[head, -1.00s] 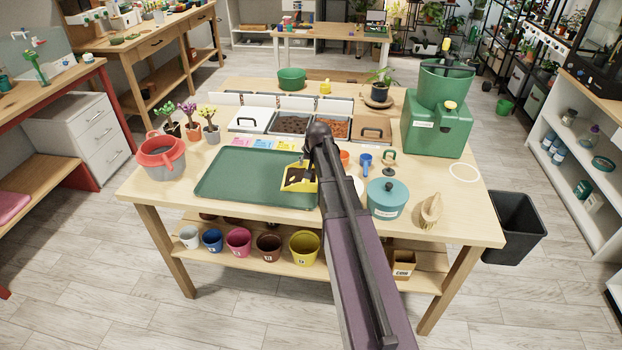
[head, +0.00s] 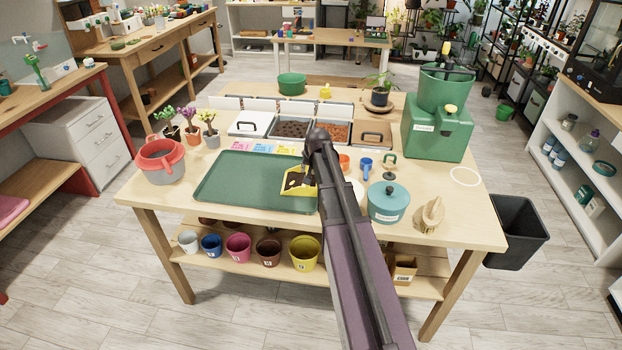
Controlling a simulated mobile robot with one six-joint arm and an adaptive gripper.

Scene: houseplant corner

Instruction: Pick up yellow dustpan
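The yellow dustpan (head: 289,189) is at the right end of the green tray, with dark soil-like material in it. Its right side is hidden behind my arm. My gripper (head: 311,179) is at the dustpan's right side, mostly covered by my own arm. I cannot see its fingers clearly, nor whether they touch or hold the dustpan. I cannot tell whether the dustpan rests on the tray or is slightly raised.
The green tray (head: 240,182) is otherwise bare. A teal lidded pot (head: 388,203), a blue cup (head: 365,166) and a wooden brush (head: 431,215) stand right of my arm. Behind are lidded bins (head: 292,128); a green machine (head: 437,135) stands at the right. A red-rimmed pot (head: 162,160) stands left.

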